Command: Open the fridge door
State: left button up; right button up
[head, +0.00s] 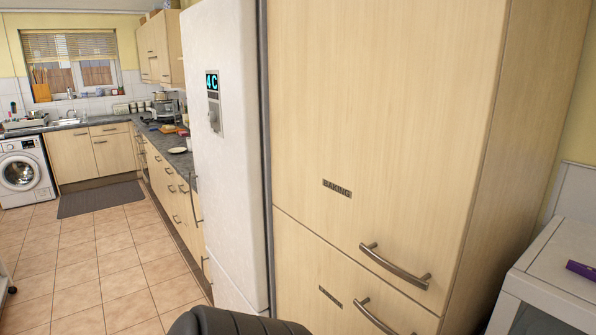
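The white fridge (232,170) stands left of centre, seen at a steep angle, with a display (212,82) reading "4C" and a dispenser panel (215,117) on its front. Its door looks shut. I cannot make out a door handle from here. Neither of my grippers is in the head view. A dark rounded part at the bottom edge, in front of the fridge's foot, is not clear enough to name.
A tall wooden cabinet (385,110) labelled "BAKING", with bar handles (394,266), stands right of the fridge. A white appliance (565,262) is at far right. Counters (176,140), a washing machine (21,172) and a dark mat (100,199) lie beyond.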

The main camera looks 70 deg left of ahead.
aim_at(221, 38)
jog(key=u, duration=2.85)
jog(key=i+j+z, duration=0.1)
jog(key=i+j, duration=0.4)
